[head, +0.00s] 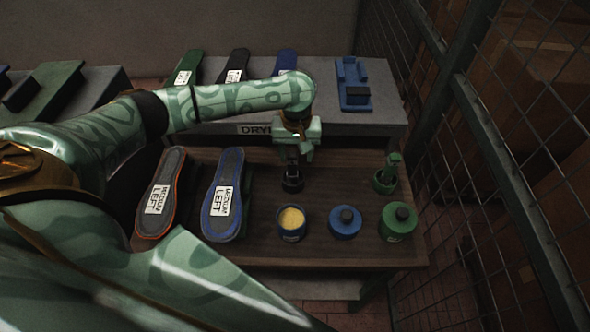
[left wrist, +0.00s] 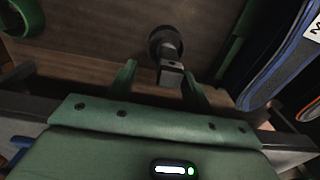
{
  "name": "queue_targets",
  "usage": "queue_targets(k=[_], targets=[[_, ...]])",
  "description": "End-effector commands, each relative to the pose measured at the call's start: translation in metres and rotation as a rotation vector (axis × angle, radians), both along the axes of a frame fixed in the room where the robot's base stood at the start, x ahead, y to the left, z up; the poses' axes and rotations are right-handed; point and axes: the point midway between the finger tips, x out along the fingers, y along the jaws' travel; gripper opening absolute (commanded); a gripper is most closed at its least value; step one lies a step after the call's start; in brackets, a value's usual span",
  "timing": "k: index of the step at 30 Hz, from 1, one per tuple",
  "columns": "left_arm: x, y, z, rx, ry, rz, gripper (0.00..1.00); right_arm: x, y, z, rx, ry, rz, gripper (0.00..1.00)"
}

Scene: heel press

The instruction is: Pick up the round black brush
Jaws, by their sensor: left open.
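The round black brush (head: 292,185) stands on the wooden table behind the open tub of yellow paste. My left gripper (head: 293,160) is directly above it, pointing down, and partly hides its handle. In the left wrist view the brush (left wrist: 165,42) shows its round base and a handle with a squared top. The fingers of my left gripper (left wrist: 161,84) are open. The handle top lies between them in that view, with gaps on both sides. I cannot tell whether either finger touches it. My right gripper is not in view.
Two insoles marked MEDIUM LEFT, one orange-edged (head: 160,190) and one blue (head: 221,190), lie left. The yellow-paste tub (head: 291,222), blue jar (head: 345,222), green jar (head: 398,222) and green brush (head: 386,175) stand nearby. A grey bench (head: 385,120) lies behind; wire mesh (head: 500,150) borders the right.

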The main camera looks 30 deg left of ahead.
Motion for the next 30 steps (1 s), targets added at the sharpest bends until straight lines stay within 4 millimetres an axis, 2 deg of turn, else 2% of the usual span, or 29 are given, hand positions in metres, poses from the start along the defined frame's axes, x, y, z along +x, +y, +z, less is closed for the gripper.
queue_targets(k=[5, 13, 20, 25, 26, 30], targets=[[-0.001, 0.001, -0.012, 0.001, 0.001, 0.000, 0.51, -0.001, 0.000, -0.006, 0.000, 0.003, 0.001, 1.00], [-0.006, 0.004, -0.055, 0.000, 0.001, 0.000, 0.51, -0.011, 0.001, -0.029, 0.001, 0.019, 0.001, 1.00], [-0.005, 0.004, -0.055, 0.001, -0.002, -0.001, 0.51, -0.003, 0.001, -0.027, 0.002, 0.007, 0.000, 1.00], [-0.005, 0.004, -0.055, 0.001, -0.002, -0.001, 0.06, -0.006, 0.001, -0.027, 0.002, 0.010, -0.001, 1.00], [-0.005, 0.004, -0.055, 0.001, -0.002, -0.001, 0.02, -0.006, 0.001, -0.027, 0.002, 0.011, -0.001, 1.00], [-0.005, 0.004, -0.055, 0.001, -0.002, -0.001, 0.02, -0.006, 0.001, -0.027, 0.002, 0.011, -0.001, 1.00]])
